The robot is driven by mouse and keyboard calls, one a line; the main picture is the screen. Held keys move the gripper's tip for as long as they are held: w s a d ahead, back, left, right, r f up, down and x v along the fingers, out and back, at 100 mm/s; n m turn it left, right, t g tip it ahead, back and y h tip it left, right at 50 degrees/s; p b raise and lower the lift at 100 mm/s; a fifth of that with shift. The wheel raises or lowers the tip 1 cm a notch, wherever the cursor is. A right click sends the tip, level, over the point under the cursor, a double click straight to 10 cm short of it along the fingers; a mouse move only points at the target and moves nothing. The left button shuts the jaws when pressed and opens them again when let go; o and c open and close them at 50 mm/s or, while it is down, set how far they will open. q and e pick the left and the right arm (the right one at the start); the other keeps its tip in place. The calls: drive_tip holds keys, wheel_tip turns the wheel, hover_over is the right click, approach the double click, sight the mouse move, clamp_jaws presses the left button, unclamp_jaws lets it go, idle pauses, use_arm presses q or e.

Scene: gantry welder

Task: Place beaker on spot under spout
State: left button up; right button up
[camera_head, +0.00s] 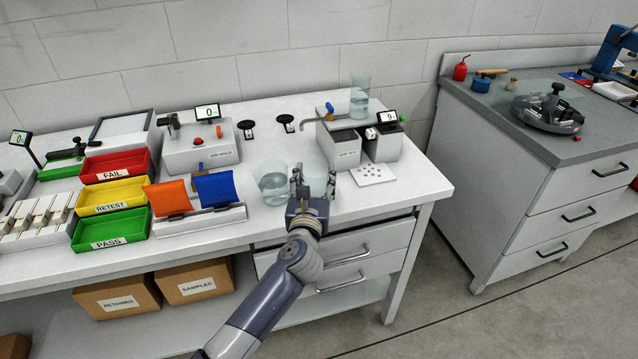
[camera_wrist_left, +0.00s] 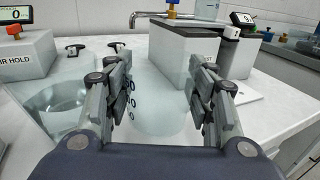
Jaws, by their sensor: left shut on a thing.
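A clear, empty-looking beaker (camera_head: 316,168) is at the bench front, between the fingers of my left gripper (camera_head: 313,178). In the left wrist view the beaker (camera_wrist_left: 158,105) appears as a faint glassy shape between the fingers of the gripper (camera_wrist_left: 157,85), which is shut on it. I cannot tell whether its base touches the bench. The metal spout (camera_head: 318,120) extends left from a grey unit, behind the beaker; it also shows in the left wrist view (camera_wrist_left: 160,17). No marked spot is distinct under the spout. My right gripper is not in view.
Another beaker (camera_head: 273,184) holding liquid stands left of the held one. The grey unit (camera_head: 340,146) and a dotted white plate (camera_head: 373,174) are to the right. A water-filled vessel (camera_head: 359,101) stands on the unit. Orange and blue pouches (camera_head: 213,188) are left.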

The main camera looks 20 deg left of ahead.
sight(319, 184)
use_arm(q)
drive_tip(key=shift+w+d, duration=0.1)
drive_tip(key=shift+w, duration=1.1)
wheel_tip(319, 184, down, 3)
drive_tip(key=shift+w+d+r+b, duration=0.1)
drive_tip(key=shift+b, duration=0.2)
drive_tip(key=shift+f, duration=0.25)
drive_tip(key=shift+f, duration=0.3)
drive_tip(key=o, duration=1)
drive_tip(key=shift+r, duration=0.1)
drive_tip(key=shift+c, duration=0.2)
